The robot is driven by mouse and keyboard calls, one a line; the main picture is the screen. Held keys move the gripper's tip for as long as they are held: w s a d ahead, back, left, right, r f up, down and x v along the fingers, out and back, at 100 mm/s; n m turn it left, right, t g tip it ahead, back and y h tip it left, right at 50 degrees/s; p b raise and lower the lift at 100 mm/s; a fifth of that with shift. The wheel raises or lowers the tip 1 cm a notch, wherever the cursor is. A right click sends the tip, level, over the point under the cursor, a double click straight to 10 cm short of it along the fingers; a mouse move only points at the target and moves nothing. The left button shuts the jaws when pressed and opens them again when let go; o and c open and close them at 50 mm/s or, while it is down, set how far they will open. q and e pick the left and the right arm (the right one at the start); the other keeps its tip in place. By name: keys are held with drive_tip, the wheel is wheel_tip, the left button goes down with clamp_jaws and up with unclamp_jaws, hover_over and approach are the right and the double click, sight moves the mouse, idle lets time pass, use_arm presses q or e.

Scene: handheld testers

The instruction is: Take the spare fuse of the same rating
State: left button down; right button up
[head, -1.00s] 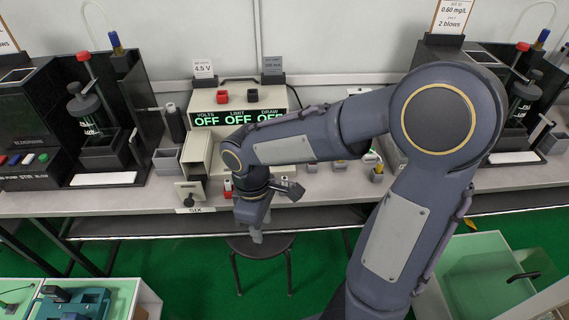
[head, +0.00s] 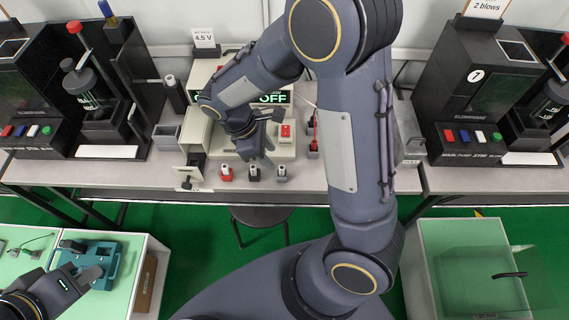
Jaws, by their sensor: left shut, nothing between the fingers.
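A red holder (head: 227,173), a black holder (head: 254,173) and a grey holder (head: 281,173), each with a small pale top, stand in a row at the bench's front; I cannot tell which holds a fuse or read a rating. My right gripper (head: 262,150) points down just behind and above the row, apart from it. Its fingers are too small and dark to show whether they are open. My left gripper (head: 94,274) is shut and empty at the lower left, over or beside a teal device (head: 92,256).
A power supply (head: 272,98) stands behind my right gripper, partly hidden by my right arm. Black testers (head: 98,100) (head: 478,95) flank it. A grey bin (head: 166,137) stands left. A stool (head: 259,216) is below the bench.

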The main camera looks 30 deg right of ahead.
sight(281, 167)
drive_tip(key=x, duration=0.4)
drive_tip(key=shift+s+d+f, duration=0.2)
drive_tip(key=shift+s+d, duration=0.05)
drive_tip(key=shift+s, duration=0.25)
drive_tip(key=shift+d+f, duration=0.15)
drive_tip(key=shift+f, duration=0.4)
clamp_jaws()
